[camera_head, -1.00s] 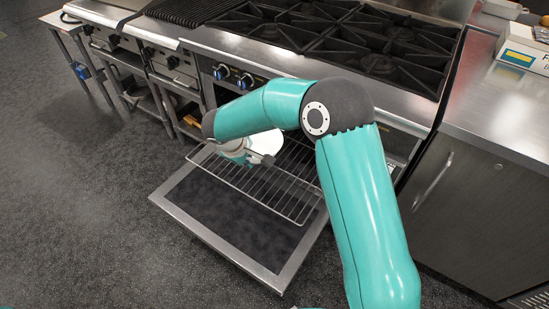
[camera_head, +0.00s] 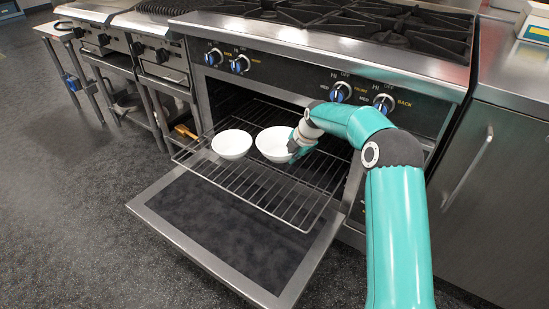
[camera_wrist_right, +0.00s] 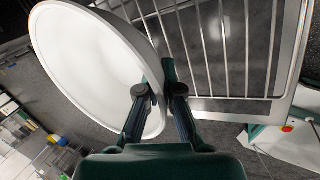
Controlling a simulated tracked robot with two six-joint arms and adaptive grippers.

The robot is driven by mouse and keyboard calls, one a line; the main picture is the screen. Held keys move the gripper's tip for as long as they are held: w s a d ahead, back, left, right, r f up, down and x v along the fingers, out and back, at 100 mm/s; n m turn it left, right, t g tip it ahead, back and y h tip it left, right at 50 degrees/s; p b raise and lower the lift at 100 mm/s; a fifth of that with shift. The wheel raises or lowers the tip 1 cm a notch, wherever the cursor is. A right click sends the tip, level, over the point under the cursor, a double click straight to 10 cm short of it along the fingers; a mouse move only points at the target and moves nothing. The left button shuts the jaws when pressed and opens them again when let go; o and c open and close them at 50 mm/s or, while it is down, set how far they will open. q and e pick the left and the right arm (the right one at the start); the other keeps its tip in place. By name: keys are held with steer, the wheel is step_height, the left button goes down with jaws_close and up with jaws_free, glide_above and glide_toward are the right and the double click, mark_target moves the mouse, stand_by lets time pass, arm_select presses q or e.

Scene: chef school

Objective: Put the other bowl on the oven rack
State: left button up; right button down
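Two white bowls show at the pulled-out oven rack (camera_head: 270,192) in the head view. The left bowl (camera_head: 232,146) sits upright on the rack. The right bowl (camera_head: 272,146) is beside it, nearer the oven's opening; whether it rests fully on the wires is hard to tell. My right gripper (camera_head: 298,152) is at the right bowl's right side. In the right wrist view my right gripper (camera_wrist_right: 160,88) has its fingers close together on both sides of the rim of the bowl (camera_wrist_right: 85,65), pinching it. My left gripper is out of view.
The oven door (camera_head: 225,235) hangs open below the rack. The stove front with knobs (camera_head: 340,92) is above the opening. A steel cabinet (camera_head: 485,190) stands at the right. The front right part of the rack is bare.

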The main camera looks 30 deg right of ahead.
mark_target(289, 182)
steer(key=shift+d+f, duration=0.3)
steer(key=shift+f, duration=0.2)
step_height(289, 182, down, 9)
steer(key=b, duration=0.3)
steer(key=shift+f, duration=0.2)
steer(key=c, duration=1.7)
jaws_free()
steer(key=shift+c, duration=0.2)
steer(key=shift+o, duration=0.7)
steer(key=shift+s+r, duration=0.15)
steer(key=shift+r, duration=0.35)
steer(key=p+v, duration=0.2)
steer(key=v, duration=0.9)
steer(key=shift+p, duration=0.4)
